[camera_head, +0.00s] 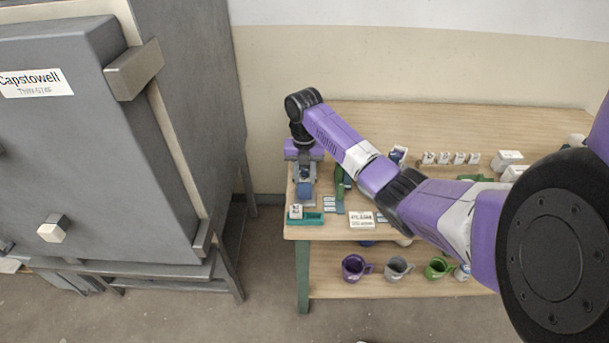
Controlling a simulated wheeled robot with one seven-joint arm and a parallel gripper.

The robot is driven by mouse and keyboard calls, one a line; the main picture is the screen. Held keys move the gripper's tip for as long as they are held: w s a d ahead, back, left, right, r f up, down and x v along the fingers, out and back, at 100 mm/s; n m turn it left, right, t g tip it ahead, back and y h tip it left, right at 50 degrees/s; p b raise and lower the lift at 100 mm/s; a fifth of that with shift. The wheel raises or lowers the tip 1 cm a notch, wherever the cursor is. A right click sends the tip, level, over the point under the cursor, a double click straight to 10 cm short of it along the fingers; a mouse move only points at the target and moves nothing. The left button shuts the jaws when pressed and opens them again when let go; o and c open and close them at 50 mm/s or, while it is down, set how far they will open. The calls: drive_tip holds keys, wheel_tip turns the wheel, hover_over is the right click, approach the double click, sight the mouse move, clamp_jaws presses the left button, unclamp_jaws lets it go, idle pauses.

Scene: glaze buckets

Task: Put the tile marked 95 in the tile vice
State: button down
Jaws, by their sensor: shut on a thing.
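My gripper (304,180) points down over the left end of the table. It is shut on a small blue piece (305,190); no number can be read on it, so I cannot tell if it is the tile marked 95. Just in front of it, near the table's front left corner, lies a teal fixture (311,219), which may be the tile vice. A small white tile with a dark mark (296,211) shows at its left end, its mark too small to read. The gripper hides part of what is behind it.
A wooden table (450,113) carries a row of small white tiles (443,158), a white sign (362,219) and a green stand (340,185). A grey kiln (90,150) stands left.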

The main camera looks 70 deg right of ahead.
drive_tip(key=shift+f, duration=0.25)
idle(0.3)
drive_tip(key=c, duration=0.9)
unclamp_jaws()
drive_tip(key=shift+c, duration=0.2)
wheel_tip(320, 180, up, 7)
drive_tip(key=p, duration=0.6)
